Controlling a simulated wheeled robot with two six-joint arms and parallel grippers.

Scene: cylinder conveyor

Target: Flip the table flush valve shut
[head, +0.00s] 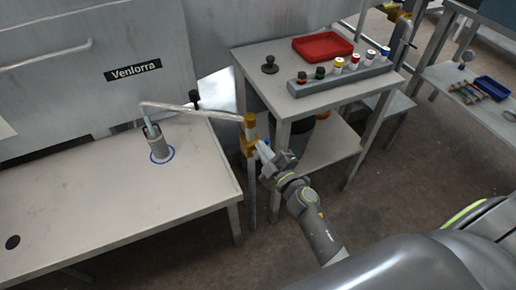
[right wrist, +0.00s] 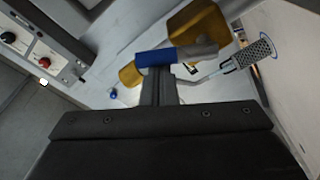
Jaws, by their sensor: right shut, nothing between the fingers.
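The brass flush valve (head: 249,128) sits on an upright post at the right end of the left table. It shows close up in the right wrist view (right wrist: 198,24), with a blue-sleeved lever handle (right wrist: 155,57) pointing left in that picture. My right gripper (head: 266,155) is beside the valve, in front and to its right. In the right wrist view its fingers (right wrist: 159,82) are together, with their tips at the blue handle. I cannot tell whether they touch it. Nothing is between the fingers. My left gripper is not in view.
A pipe (head: 185,107) runs from the valve to a grey mesh cylinder (head: 161,150) standing in a blue ring on the left table (head: 90,200). A second table (head: 262,82) behind my gripper carries a red tray (head: 322,46) and a rack of coloured-capped cylinders (head: 340,78).

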